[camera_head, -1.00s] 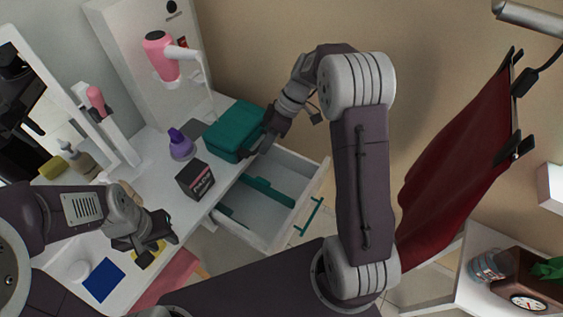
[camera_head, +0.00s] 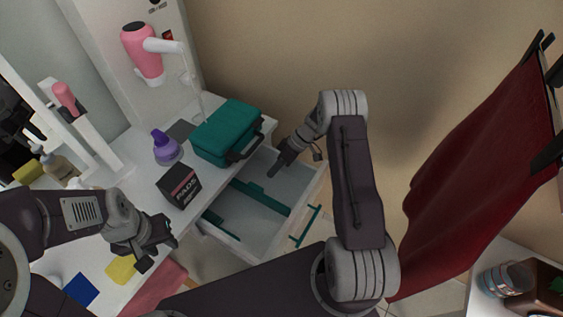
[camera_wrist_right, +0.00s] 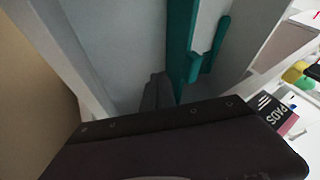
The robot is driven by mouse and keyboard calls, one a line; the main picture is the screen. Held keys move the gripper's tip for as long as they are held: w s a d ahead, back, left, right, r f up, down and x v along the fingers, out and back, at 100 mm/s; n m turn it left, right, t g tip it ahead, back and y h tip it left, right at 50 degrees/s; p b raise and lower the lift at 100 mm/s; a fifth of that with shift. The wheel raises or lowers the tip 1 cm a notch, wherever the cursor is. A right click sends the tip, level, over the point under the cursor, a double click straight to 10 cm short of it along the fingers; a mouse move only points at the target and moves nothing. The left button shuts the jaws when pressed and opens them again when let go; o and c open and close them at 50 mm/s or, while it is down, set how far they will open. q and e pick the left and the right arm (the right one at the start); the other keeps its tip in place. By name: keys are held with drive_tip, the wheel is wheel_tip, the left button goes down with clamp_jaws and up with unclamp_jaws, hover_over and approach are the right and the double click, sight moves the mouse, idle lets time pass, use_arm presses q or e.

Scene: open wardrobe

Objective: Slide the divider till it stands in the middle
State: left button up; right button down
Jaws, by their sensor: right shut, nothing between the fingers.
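The teal divider (camera_head: 262,198) stands across the inside of the open white drawer (camera_head: 318,190). It has a small raised tab and also shows in the right wrist view (camera_wrist_right: 181,45). My right gripper (camera_head: 273,171) is shut and empty, pointing down into the drawer on the wall side of the divider. In the right wrist view its fingertips (camera_wrist_right: 154,92) are close beside the divider's face; I cannot tell if they touch. My left gripper (camera_head: 160,252) appears open and empty over the white tabletop, away from the drawer.
A teal case (camera_head: 226,130) sits on the tabletop by the drawer's back edge, near a black box (camera_head: 179,185) and a purple bottle (camera_head: 166,147). A red garment (camera_head: 470,165) hangs at right.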

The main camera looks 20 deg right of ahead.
sight(250, 190)
drive_tip(key=s+a, duration=0.1)
drive_tip(key=a+f, duration=0.1)
drive_tip(key=a, duration=0.1)
drive_tip(key=shift+s, duration=0.4)
drive_tip(key=shift+s+a, duration=0.3)
drive_tip(key=shift+a, duration=0.1)
